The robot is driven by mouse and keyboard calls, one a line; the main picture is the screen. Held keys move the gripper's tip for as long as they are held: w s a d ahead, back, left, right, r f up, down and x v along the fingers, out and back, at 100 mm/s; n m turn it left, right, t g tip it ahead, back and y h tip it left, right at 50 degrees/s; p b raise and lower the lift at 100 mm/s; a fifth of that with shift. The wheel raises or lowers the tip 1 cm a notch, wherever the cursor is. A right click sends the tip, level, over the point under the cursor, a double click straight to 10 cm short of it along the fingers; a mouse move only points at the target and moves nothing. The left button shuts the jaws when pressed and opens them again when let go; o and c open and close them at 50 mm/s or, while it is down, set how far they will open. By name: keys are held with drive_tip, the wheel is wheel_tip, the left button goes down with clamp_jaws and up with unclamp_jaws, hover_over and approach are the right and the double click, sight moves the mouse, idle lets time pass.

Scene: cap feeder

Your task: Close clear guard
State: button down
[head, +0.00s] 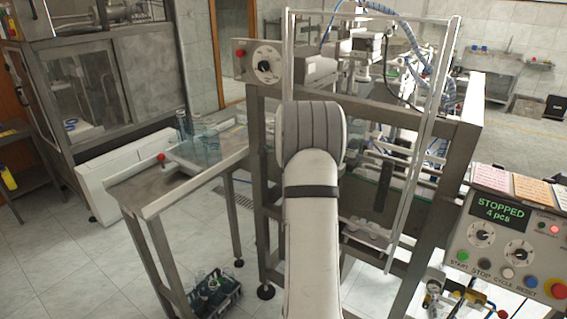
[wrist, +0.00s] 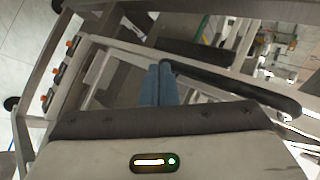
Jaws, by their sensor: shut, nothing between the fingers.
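The clear guard (head: 437,115) is a see-through panel in a pale metal frame on the front of the machine in the head view. My arm covers its left part, and I cannot tell there how far it stands open. My gripper (wrist: 160,68) shows in the wrist view with its blue-grey fingers together and empty. Its fingertips are at the left end of a long black handle bar (wrist: 235,87) on a pale frame; I cannot tell whether they touch it. In the head view my arm hides the gripper.
A control panel (head: 506,240) at the right reads STOPPED. A steel side table (head: 135,189) with a red knob stands at the left, a dark crate (head: 213,292) on the floor below. Dark machine frame posts (head: 258,160) stand close around my arm.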

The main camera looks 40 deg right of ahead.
drive_tip(key=s+a+r, duration=0.6)
drive_tip(key=s, duration=0.2)
drive_tip(key=shift+s+a+r+b, duration=0.3)
drive_tip(key=shift+a+r, duration=0.05)
drive_tip(key=shift+a, duration=0.05)
drive_tip(key=s+a+r+n+y, duration=0.1)
drive_tip(key=s+a+n, duration=0.2)
drive_tip(key=a, duration=0.4)
drive_tip(key=s+a+r+n+g+y, duration=0.15)
drive_tip(key=a+n, duration=0.25)
drive_tip(key=a, duration=0.4)
drive_tip(key=s+a+n+y, duration=0.1)
drive_tip(key=s+a+n, duration=0.2)
drive_tip(key=a, duration=0.4)
drive_tip(key=s+a+f+n+g, duration=0.1)
drive_tip(key=s+a+n+g, duration=0.1)
drive_tip(key=s+a+n, duration=0.4)
drive_tip(key=s+a+f+n+g, duration=0.1)
drive_tip(key=s+a+n, duration=0.5)
drive_tip(key=s, duration=0.9)
drive_tip(key=shift+a+f+n+g, duration=0.15)
drive_tip(key=shift+f+n+g, duration=0.3)
drive_tip(key=shift+f, duration=0.35)
drive_tip(key=shift+s, duration=0.1)
